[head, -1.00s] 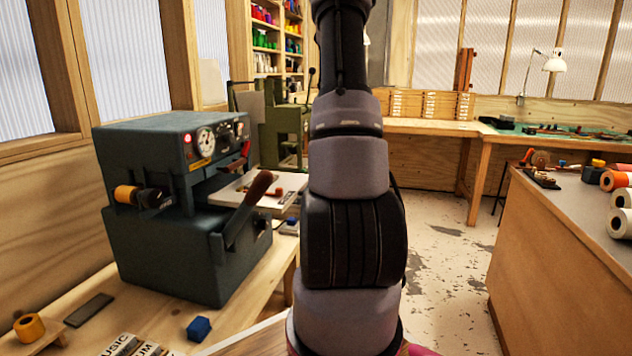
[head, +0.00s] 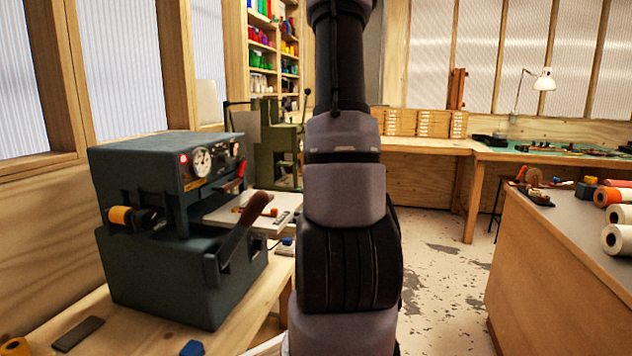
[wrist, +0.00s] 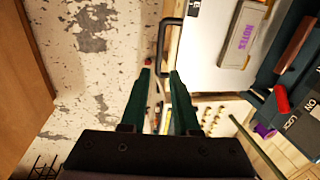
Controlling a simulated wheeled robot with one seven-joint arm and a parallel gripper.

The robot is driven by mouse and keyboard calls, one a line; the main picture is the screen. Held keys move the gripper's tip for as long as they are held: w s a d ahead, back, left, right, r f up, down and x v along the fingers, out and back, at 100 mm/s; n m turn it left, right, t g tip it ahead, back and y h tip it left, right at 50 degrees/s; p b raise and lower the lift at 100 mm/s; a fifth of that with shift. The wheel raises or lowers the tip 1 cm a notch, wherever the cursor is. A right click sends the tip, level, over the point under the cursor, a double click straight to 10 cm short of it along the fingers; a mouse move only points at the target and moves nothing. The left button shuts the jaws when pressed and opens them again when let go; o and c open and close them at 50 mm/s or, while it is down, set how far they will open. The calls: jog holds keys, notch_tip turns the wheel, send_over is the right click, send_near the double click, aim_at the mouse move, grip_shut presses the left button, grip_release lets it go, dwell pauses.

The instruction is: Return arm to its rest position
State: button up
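My gripper (wrist: 161,74) shows in the wrist view as two green fingers with a gap between them. It is open, and I see nothing held. The fingers point towards the pale floor and the edge of a white plate with a dark bent handle (wrist: 168,40). In the head view my arm rises through the middle of the picture, and its gripper end is out of frame at the top.
A dark green press (head: 170,270) stands on the left bench, with an orange roll (head: 119,216) on its side. A blue cube (head: 192,348) lies in front. A counter (head: 560,265) with several rolls stands right. Floor (head: 445,275) between is clear.

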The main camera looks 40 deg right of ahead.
jog(key=shift+r, duration=0.15)
dwell(0.4)
jog(key=s+a+r+n+t, duration=0.1)
jog(key=s+a+r, duration=0.1)
jog(key=a+r, duration=0.5)
jog(key=s+a+r+n+t, duration=0.15)
jog(key=a+r, duration=0.25)
jog(key=a, duration=0.6)
jog(key=s+a+r+n+t, duration=0.2)
jog(key=s+a+n+t, duration=0.1)
jog(key=s+a, duration=1.1)
jog(key=shift+s+a+r+y, duration=0.2)
jog(key=shift+a+r+y, duration=0.1)
jog(key=shift+a+r, duration=0.15)
jog(key=shift+n, duration=0.25)
